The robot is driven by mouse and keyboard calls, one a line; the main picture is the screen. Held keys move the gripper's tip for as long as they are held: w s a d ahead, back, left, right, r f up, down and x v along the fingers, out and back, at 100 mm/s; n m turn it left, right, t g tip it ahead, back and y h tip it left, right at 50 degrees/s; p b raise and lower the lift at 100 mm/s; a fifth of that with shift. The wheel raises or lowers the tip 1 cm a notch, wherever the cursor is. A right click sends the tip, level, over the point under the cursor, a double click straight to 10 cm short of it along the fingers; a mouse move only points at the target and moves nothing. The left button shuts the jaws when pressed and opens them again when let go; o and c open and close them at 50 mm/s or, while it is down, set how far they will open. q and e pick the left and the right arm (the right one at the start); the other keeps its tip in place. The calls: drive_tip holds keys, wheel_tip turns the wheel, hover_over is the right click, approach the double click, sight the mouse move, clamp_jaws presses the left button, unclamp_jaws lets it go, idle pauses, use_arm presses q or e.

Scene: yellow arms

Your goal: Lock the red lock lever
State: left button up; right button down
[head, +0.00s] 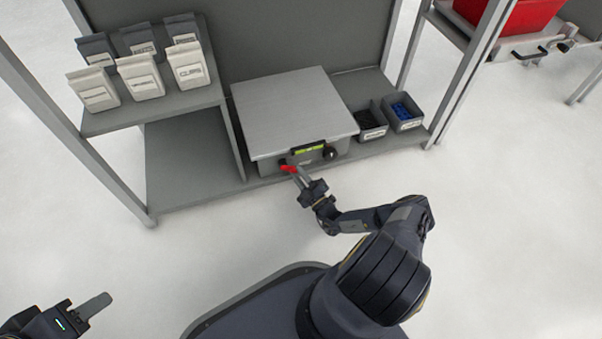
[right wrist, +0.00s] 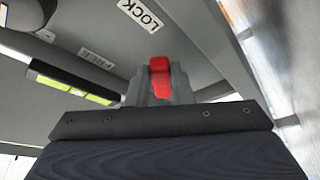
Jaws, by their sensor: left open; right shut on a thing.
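The red lock lever (head: 289,168) is on the front left of a grey box with a flat lid (head: 290,105). My right gripper (head: 297,175) is at the box front, shut on the lever. In the right wrist view the red lever (right wrist: 160,78) shows between the grey fingers. A LOCK label (right wrist: 140,14) lies just beyond the lever, and a FREE label (right wrist: 97,60) lies to the left. My left gripper (head: 90,309) is open and empty at the lower left, far from the box.
A green display (head: 309,149) and a black knob (head: 330,152) sit right of the lever. Bins (head: 370,122) with small parts stand right of the box. Several labelled bags (head: 140,77) stand on a shelf at left. The floor in front is clear.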

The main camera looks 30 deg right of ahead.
drive_tip(key=shift+a+f+m+h, duration=0.3)
drive_tip(key=shift+f+m, duration=0.05)
drive_tip(key=shift+m, duration=0.55)
drive_tip(key=c, duration=1.6)
unclamp_jaws()
drive_tip(key=shift+o, duration=0.2)
drive_tip(key=a+r+p+v, duration=0.1)
drive_tip(key=r+p+v, duration=0.1)
drive_tip(key=v, duration=1.4)
drive_tip(key=shift+s+d+r+p, duration=0.25)
drive_tip(key=shift+s+d+p, duration=0.15)
drive_tip(key=shift+s+p, duration=0.3)
drive_tip(key=shift+w, duration=0.1)
